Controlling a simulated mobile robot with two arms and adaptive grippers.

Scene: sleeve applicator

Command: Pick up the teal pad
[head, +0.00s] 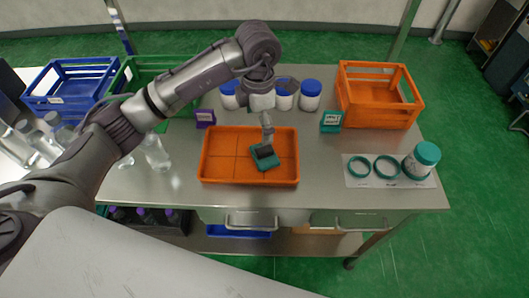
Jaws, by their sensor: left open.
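Two teal items could be the pad. One is a flat teal piece (265,158) with a dark block on top and a grey upright part, lying in the orange tray (222,176). The other is a small teal block with a white label (331,122), standing on the table right of the tray. My left gripper (266,99) is open, above the tray's back edge. It overlaps the white jars in the picture; I see nothing held in it. My right gripper is not in view.
White jars with blue lids (311,94) stand behind the tray. A purple labelled block (205,118) and clear bottles (156,153) are at left. An orange crate (378,96), teal rings (359,167) and a teal-lidded jar (421,160) are at right.

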